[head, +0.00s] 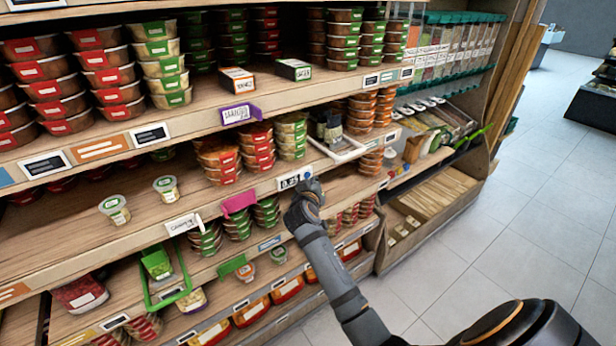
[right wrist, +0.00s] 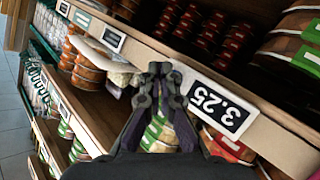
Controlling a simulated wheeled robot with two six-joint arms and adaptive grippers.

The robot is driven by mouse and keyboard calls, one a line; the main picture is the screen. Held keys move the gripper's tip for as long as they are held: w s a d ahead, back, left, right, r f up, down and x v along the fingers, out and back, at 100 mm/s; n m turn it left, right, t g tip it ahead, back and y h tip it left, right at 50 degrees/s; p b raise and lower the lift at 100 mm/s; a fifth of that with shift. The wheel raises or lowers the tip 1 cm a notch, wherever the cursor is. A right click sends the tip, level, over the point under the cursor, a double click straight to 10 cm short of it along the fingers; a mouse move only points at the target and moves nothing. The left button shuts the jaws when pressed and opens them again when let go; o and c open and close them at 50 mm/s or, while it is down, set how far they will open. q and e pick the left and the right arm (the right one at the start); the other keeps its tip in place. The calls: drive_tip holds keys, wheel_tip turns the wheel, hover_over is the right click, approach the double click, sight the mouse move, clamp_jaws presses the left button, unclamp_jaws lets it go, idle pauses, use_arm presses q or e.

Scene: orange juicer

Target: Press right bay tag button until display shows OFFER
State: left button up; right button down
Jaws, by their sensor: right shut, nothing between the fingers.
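The electronic price tag (head: 288,182) sits on the front edge of a middle shelf, with a round bluish button (head: 307,173) at its right end in the head view. In the right wrist view the tag's dark display (right wrist: 218,104) appears turned and reads 3.25, not OFFER. My right gripper (head: 308,187) is shut and empty, just in front of and below the button end of the tag. In the right wrist view its closed fingertips (right wrist: 160,70) overlap the tag's end and hide the button there. I cannot tell whether they touch it. My left gripper is not in view.
Stacked food tubs fill the shelves around the tag. A white tray (head: 350,155) projects from the shelf edge at upper right. A pink tag (head: 238,202) and a green-framed basket (head: 165,278) stick out at the left. Open tiled floor (head: 500,260) lies right.

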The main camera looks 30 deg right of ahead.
drive_tip(key=shift+w, duration=0.1)
drive_tip(key=shift+w, duration=0.35)
drive_tip(key=shift+w+b, duration=0.3)
drive_tip(key=shift+w, duration=0.1)
idle(0.8)
drive_tip(key=shift+s, duration=0.1)
drive_tip(key=shift+s+p, duration=0.4)
drive_tip(key=shift+s, duration=0.35)
drive_tip(key=shift+s+d+p, duration=0.2)
drive_tip(key=shift+s+p, duration=0.7)
drive_tip(key=shift+s, duration=1.55)
